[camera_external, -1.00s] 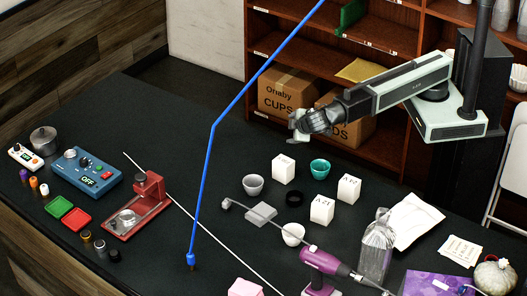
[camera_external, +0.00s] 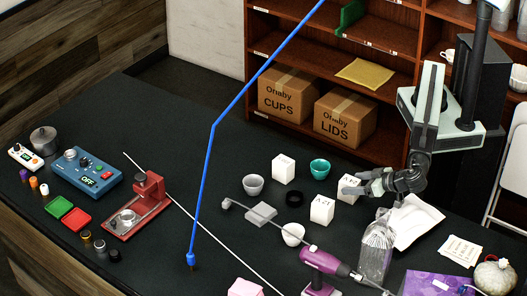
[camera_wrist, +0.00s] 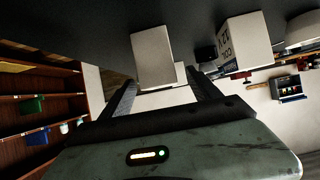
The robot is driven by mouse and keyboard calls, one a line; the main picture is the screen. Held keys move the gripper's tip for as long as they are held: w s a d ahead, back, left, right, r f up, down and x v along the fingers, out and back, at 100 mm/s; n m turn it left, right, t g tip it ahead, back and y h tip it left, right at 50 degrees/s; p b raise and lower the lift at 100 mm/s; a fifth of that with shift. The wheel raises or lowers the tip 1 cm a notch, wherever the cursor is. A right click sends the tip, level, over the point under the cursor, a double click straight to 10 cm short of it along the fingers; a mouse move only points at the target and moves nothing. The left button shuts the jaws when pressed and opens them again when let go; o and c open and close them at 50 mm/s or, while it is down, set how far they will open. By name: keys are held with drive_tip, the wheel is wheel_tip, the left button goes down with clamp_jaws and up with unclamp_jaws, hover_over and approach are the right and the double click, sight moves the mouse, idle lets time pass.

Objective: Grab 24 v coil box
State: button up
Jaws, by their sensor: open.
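Several white coil boxes stand on the dark table. One box (camera_external: 348,190) is beside my gripper (camera_external: 357,183), which partly covers it, so its label is hidden. In the wrist view a blank white box face (camera_wrist: 153,57) lies ahead of my open, empty fingers (camera_wrist: 164,80). A box with an upside-down "COIL" label (camera_wrist: 245,45) is to the right, outside the fingers. In the external view a nearer box (camera_external: 321,209) has an upside-down label that looks like 12V. Another white box (camera_external: 284,168) stands farther left; its label is too small to read.
A clear bottle (camera_external: 376,249) and white bag (camera_external: 413,221) are close to my arm.

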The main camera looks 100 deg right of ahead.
sight(343, 183)
drive_tip(key=b+x, duration=0.2)
drive_tip(key=x, duration=0.3)
drive_tip(key=shift+w+d, duration=0.2)
drive_tip(key=shift+d, duration=0.05)
drive_tip(key=shift+r, duration=0.1)
clamp_jaws()
